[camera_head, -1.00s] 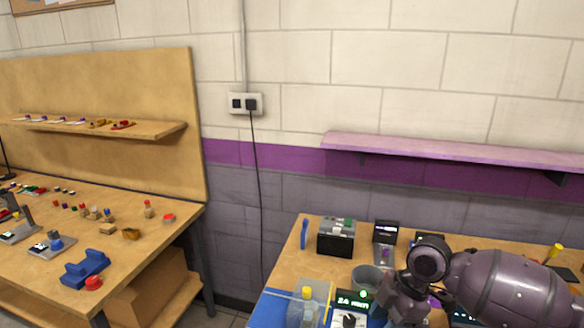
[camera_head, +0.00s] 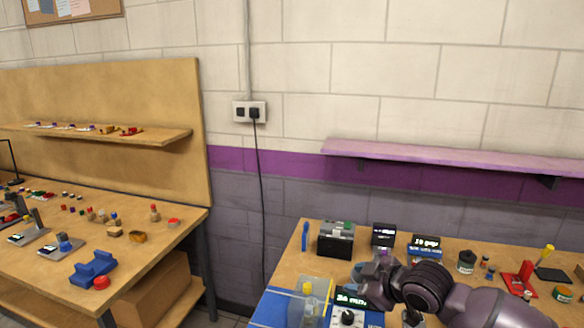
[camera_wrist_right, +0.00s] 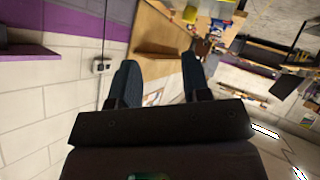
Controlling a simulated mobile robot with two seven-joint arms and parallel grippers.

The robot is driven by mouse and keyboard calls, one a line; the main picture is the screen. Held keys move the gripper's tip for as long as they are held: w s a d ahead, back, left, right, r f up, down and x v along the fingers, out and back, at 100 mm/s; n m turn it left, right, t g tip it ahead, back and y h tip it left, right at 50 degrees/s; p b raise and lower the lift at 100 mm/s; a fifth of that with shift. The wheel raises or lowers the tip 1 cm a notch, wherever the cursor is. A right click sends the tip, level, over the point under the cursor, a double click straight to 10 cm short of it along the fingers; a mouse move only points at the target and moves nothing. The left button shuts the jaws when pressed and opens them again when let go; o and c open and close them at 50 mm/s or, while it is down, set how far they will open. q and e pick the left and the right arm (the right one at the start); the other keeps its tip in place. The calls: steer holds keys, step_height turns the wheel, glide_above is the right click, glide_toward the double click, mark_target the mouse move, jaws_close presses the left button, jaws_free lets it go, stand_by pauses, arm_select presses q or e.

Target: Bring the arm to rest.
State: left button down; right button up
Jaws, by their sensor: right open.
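My right arm (camera_head: 495,306) comes in from the lower right in the head view, over the right workbench. Its fingers cannot be made out clearly there. In the right wrist view my right gripper (camera_wrist_right: 158,68) has two dark fingers standing apart with nothing between them. Behind them the wall and a bench appear turned sideways, away from the fingers. My left gripper is in neither view.
The right workbench (camera_head: 284,284) carries a black box (camera_head: 336,240), small displays, a dial device (camera_head: 347,316) and a red stand (camera_head: 518,280). A purple shelf (camera_head: 450,158) hangs above. The left bench (camera_head: 150,238) holds blue blocks (camera_head: 91,269) and small parts.

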steer(key=s+d+f+m+t+h, duration=0.1)
steer(key=s+d+f+m+h, duration=0.2)
steer(key=s+f, duration=0.9)
steer(key=s+d+f+m+t+h, duration=0.1)
steer(key=s+d+f+m+h, duration=0.3)
steer(key=s+d+f+m, duration=0.5)
steer(key=s+d+f, duration=0.1)
steer(key=s+f, duration=0.2)
steer(key=s, duration=0.4)
steer(key=shift+s+b, duration=0.2)
steer(key=shift+b, duration=0.1)
